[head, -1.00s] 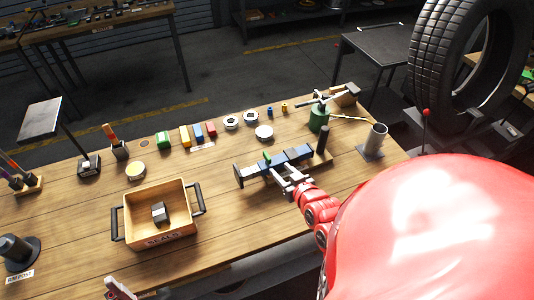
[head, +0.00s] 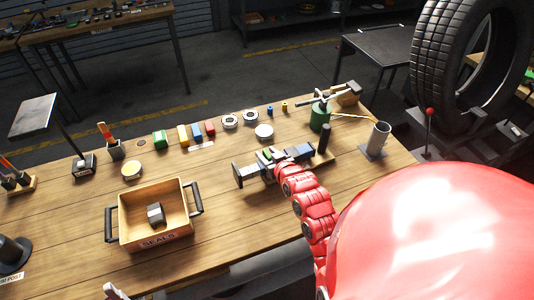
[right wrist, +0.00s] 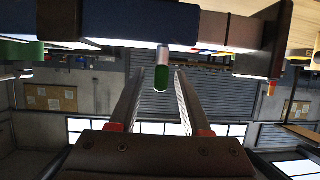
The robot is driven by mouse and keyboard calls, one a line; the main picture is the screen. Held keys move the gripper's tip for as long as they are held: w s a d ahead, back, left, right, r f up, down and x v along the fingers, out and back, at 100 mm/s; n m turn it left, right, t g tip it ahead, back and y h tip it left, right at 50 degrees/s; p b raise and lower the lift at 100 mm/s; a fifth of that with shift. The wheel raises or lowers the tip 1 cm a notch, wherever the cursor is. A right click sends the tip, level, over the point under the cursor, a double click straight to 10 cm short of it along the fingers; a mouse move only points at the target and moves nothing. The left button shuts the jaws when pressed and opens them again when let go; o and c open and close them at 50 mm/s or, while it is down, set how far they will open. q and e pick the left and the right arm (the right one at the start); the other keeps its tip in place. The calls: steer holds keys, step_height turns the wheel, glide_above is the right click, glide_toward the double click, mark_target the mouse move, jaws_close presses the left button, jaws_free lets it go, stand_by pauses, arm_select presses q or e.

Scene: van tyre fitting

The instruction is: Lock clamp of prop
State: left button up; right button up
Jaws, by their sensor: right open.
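The prop is a long blue, grey and black bar (head: 297,153) lying on the wooden bench, with a small green-tipped lever (head: 267,155) on it. My right gripper (head: 275,168) is at the prop's near side, partly hidden by its own red wrist. In the right wrist view the prop's blue body (right wrist: 140,22) crosses the top. The green-tipped lever (right wrist: 162,78) stands out between the two open fingers (right wrist: 160,100), with a visible gap on each side. A small pale and red piece at the bottom edge, apparently my left gripper (head: 115,291), is mostly cut off.
A wooden box (head: 126,222) with a dark block inside stands on the left of the bench. Several coloured blocks line the back. A tyre (head: 470,60) stands at the right.

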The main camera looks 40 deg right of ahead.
jaws_close()
